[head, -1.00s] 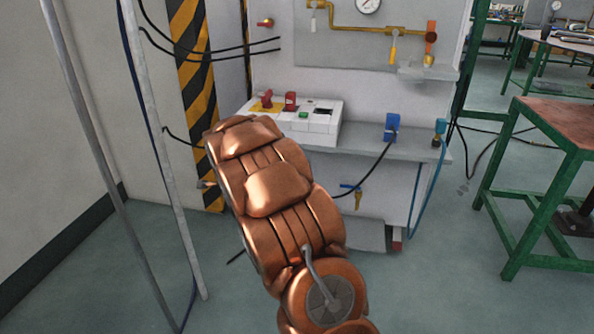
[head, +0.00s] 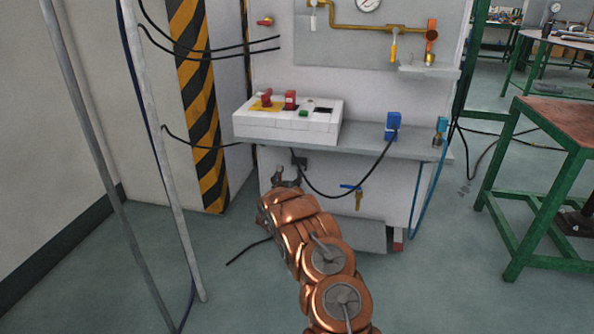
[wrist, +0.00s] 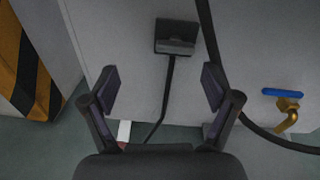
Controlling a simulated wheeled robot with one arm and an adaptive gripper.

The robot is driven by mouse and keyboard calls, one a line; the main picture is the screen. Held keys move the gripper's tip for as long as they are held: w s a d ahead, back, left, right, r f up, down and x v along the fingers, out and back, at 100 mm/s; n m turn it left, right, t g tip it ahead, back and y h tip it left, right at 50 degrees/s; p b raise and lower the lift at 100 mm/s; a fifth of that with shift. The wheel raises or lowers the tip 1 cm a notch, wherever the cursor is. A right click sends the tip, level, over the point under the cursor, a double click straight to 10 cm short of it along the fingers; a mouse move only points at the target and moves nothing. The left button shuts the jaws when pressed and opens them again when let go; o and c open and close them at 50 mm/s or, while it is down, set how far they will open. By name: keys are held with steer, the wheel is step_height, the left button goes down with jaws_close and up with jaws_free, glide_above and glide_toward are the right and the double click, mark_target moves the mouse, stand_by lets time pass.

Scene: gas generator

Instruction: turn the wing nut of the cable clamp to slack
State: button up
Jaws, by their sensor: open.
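A dark block (head: 301,161) is on the white cabinet front, just below the shelf edge. In the wrist view this block (wrist: 176,37) is ahead and above the space between the fingertips, with a dark cable running down from it. It may be the cable clamp, but I cannot make out a wing nut on it. My gripper (head: 287,177) is low in front of the cabinet, slightly left of and below the block in the head view. In the wrist view my gripper (wrist: 160,88) has its two fingers wide apart with nothing between them.
A blue-handled brass valve (wrist: 285,106) is right of my gripper; the valve (head: 357,197) also shows in the head view. A black cable (head: 345,193) loops below the shelf (head: 380,145). A white switch box (head: 270,125) stands on the shelf. A striped post (head: 207,140) stands left.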

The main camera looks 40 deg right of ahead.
mark_target(297, 167)
steer(key=shift+w+d+f+m+h+b, duration=0.15)
steer(key=shift+w+d+f+m+b, duration=0.2)
steer(key=shift+d, duration=0.6)
steer(key=shift+w+d+f+m+h+b, duration=0.1)
steer(key=shift+w+d+m+h+b, duration=0.2)
steer(key=shift+d, duration=0.6)
steer(key=shift+w+d+f+m+h+b, duration=0.15)
steer(key=shift+d+m+b, duration=0.3)
steer(key=shift+d, duration=0.5)
steer(key=shift+w+d+r, duration=0.15)
steer(key=shift+w+d, duration=0.2)
steer(key=shift+d, duration=0.1)
steer(key=shift+b+x, duration=0.55)
steer(key=shift+x, duration=0.25)
steer(key=shift+d, duration=0.15)
steer(key=c, duration=1.1)
